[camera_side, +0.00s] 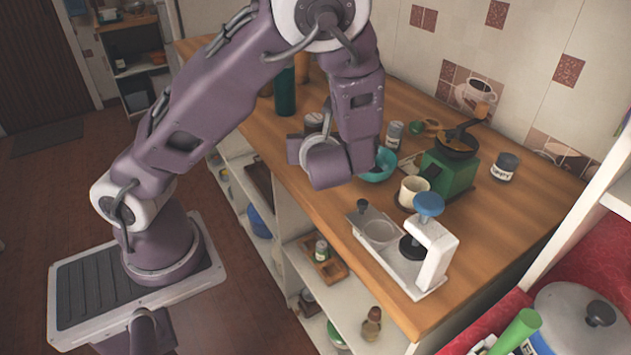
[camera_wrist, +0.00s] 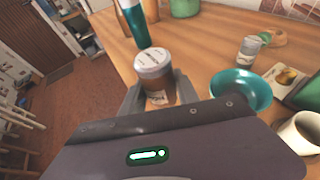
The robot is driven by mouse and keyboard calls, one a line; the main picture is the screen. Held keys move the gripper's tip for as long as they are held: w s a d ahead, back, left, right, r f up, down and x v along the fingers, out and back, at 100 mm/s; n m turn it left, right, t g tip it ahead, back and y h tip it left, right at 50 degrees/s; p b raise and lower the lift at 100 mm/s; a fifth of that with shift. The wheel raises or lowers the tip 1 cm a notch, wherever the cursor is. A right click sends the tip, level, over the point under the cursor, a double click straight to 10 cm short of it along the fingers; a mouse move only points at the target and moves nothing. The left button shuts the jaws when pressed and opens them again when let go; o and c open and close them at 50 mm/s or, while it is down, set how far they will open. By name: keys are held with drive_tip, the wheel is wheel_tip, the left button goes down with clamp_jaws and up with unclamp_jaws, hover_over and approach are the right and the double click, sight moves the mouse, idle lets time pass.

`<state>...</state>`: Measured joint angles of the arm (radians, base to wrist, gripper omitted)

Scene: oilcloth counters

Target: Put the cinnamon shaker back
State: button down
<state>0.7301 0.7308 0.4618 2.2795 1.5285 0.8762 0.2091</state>
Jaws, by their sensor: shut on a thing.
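My gripper (camera_wrist: 158,98) is shut on a brown shaker (camera_wrist: 155,75) with a pale, speckled lid, which I take to be the cinnamon shaker. It is upright between the two fingers in the wrist view, its lower part hidden by my gripper. In the side view the shaker's greyish lid (camera_side: 313,121) shows just past my wrist, above the counter's left part. Whether its base touches the counter cannot be seen. A small wooden caddy (camera_side: 334,271) stands on the shelf under the counter and holds another shaker (camera_side: 321,250).
A dark green bottle (camera_side: 285,92) stands close behind the held shaker. A teal bowl (camera_side: 382,168), a grey-lidded shaker (camera_side: 394,134), a cream mug (camera_side: 412,190), a green grinder (camera_side: 447,172) and a white press (camera_side: 436,255) crowd the counter. Bottles stand on the lower shelf.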

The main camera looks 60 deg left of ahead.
sight(312, 186)
drive_tip(key=f, duration=1)
drive_tip(key=shift+s, duration=0.2)
drive_tip(key=c, duration=0.9)
unclamp_jaws()
